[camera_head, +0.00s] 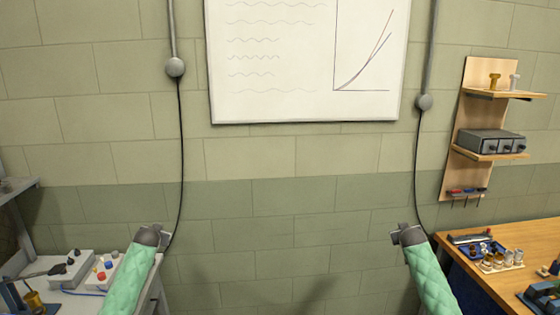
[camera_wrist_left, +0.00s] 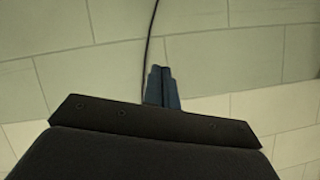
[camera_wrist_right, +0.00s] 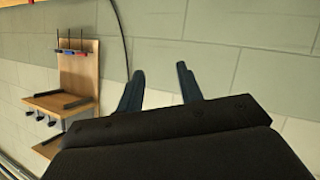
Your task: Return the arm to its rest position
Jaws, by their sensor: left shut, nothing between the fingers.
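My left arm, in a green padded sleeve, comes up from the lower left in the head view, and its gripper (camera_head: 165,238) is at the top of it. In the left wrist view the left gripper's fingers (camera_wrist_left: 162,86) are together with nothing between them, against bare wall. My right arm, in the same green sleeve, rises at the lower right, with its gripper (camera_head: 397,236) at the top. In the right wrist view the right gripper's fingers (camera_wrist_right: 160,88) stand apart with an empty gap, facing the wall. Neither gripper touches anything.
A white table (camera_head: 72,300) with switch boxes stands at the lower left. A wooden workbench (camera_head: 500,290) with small parts on trays is at the lower right. A wooden wall shelf (camera_head: 471,120) hangs above it. Cables hang along the wall beside both grippers. The space between my arms is clear.

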